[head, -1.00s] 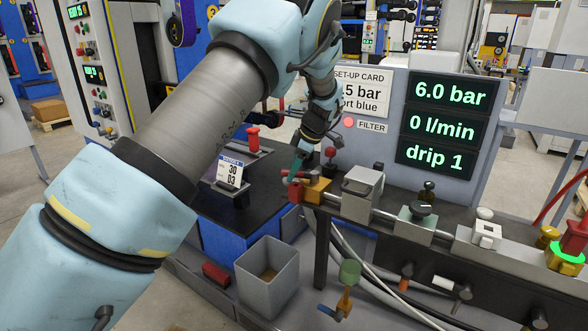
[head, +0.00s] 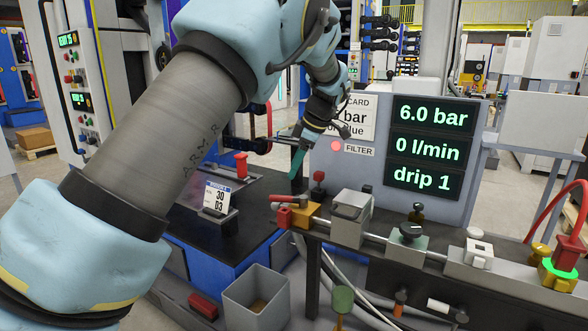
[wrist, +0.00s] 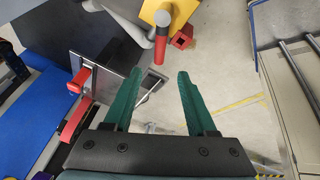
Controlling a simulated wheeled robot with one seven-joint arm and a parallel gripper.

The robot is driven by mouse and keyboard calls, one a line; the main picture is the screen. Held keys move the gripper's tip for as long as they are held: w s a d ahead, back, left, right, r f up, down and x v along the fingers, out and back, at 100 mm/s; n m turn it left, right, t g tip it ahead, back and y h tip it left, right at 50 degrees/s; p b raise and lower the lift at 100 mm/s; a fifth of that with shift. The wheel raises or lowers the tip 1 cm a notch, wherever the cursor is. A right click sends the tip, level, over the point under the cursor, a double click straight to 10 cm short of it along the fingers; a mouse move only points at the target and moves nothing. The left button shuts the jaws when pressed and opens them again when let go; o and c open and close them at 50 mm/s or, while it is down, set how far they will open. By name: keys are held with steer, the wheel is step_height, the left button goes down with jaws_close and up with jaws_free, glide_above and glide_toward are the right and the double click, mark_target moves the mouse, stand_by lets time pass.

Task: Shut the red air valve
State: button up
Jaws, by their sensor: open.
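The red air valve is a red lever (head: 288,199) on a yellow body (head: 302,215) at the left end of the pipe row. The lever points left in the head view, roughly in line with the pipe. In the wrist view the red lever (wrist: 161,40) hangs down from the yellow body (wrist: 170,10), beyond the fingertips. My gripper (head: 297,162) has teal fingers and is above the valve, apart from it. In the wrist view my gripper (wrist: 167,75) is open and empty, its fingers spread wider than the lever.
A display panel (head: 375,210) reads 6.0 bar, 0 l/min and drip 1, with a lit red filter lamp (head: 337,146). A grey block (head: 351,218) stands right of the valve. A card stand (head: 217,199) and red knob (head: 241,165) are left. A grey bin (head: 257,300) is below.

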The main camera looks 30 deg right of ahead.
mark_target(289, 200)
steer(key=shift+c, duration=0.3)
